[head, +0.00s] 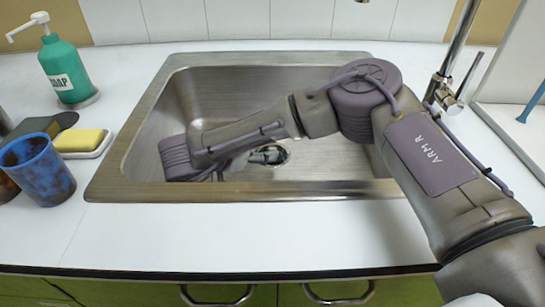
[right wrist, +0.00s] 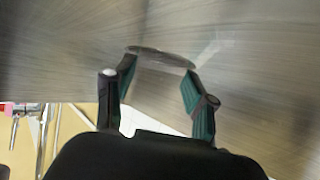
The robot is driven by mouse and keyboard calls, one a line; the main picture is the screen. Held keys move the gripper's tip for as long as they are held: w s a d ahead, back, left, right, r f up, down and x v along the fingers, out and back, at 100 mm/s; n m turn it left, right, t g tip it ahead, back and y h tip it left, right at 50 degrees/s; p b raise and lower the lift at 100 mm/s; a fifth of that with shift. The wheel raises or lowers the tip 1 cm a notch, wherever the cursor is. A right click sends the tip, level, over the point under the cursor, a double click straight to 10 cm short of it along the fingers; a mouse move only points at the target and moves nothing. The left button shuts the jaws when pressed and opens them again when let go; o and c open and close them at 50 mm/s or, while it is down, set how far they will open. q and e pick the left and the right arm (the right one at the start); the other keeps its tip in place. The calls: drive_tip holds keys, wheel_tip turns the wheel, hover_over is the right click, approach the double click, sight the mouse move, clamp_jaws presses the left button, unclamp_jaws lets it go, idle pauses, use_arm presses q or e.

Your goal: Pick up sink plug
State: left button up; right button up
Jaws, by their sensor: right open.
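My right arm reaches down into the steel sink (head: 310,85). My right gripper (head: 268,156) is low in the basin, right at the round drain area, and partly hidden by its own wrist. In the right wrist view its two green-padded fingers (right wrist: 158,78) are open, one on each side of a thin round metallic rim (right wrist: 162,57). This rim lies at the drain. I cannot tell whether it is the sink plug or the drain's edge, or whether the fingers touch it. My left gripper is not in view.
A green soap bottle (head: 65,72), a yellow sponge (head: 80,140) on a dish and a blue cup (head: 40,170) stand left of the sink. The faucet (head: 448,90) rises at the right rear. The white counter (head: 230,235) in front is clear.

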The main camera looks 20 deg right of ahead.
drive_tip(key=x, duration=0.3)
drive_tip(key=shift+w+d+f, duration=0.15)
drive_tip(key=shift+d, duration=0.15)
clamp_jaws()
